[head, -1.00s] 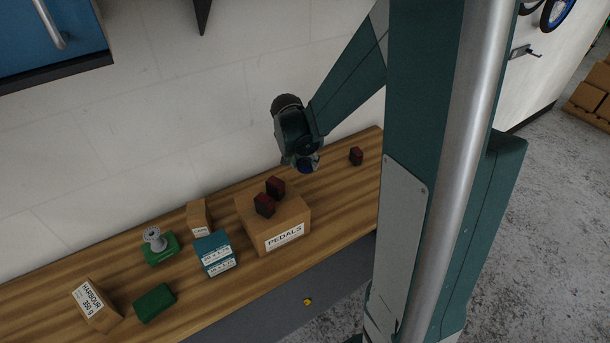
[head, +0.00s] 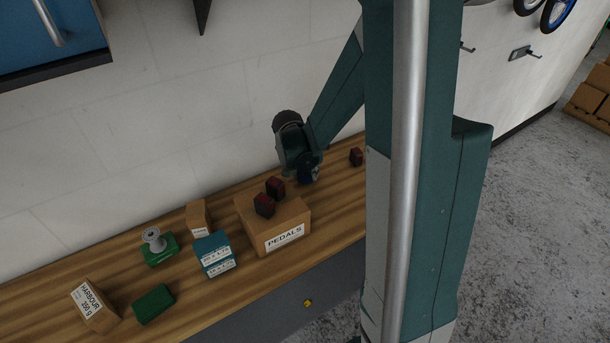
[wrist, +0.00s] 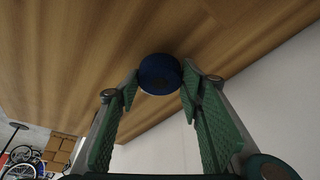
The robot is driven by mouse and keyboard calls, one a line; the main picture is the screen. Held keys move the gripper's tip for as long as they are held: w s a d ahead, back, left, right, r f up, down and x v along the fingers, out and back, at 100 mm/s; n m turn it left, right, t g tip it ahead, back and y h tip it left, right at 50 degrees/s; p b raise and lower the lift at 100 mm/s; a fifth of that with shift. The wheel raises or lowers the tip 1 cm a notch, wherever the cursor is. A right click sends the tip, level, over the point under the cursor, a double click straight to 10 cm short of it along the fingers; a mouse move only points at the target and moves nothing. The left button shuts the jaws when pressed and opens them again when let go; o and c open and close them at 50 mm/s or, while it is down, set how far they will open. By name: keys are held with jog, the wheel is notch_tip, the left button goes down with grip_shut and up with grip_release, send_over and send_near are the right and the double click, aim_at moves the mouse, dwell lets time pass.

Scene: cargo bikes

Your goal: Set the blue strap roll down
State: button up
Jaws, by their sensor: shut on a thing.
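The blue strap roll (wrist: 160,72) is between the fingertips of my gripper (wrist: 160,82) in the wrist view, with the wooden bench (wrist: 60,60) behind it. In the head view the roll (head: 309,176) shows as a small dark blue patch under my gripper (head: 306,172). My gripper is shut on the roll, just beyond the right rear of the PEDALS box (head: 284,238). The roll is low over the bench top (head: 335,205); I cannot tell whether it touches the wood.
Two dark red blocks (head: 265,205) sit on the PEDALS box, and another (head: 356,157) lies on the bench to the right. Blue boxes (head: 215,254), a small carton (head: 198,218) and green items (head: 154,303) stand left. The wall (head: 150,120) rises close behind.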

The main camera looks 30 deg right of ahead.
jog(key=shift+f, duration=0.6)
jog(key=shift+f, duration=0.1)
jog(key=o, duration=0.9)
jog(key=shift+r, duration=0.25)
jog(key=p+v, duration=0.1)
jog(key=v, duration=1.1)
jog(key=shift+a+f, duration=0.1)
jog(key=shift+f, duration=0.05)
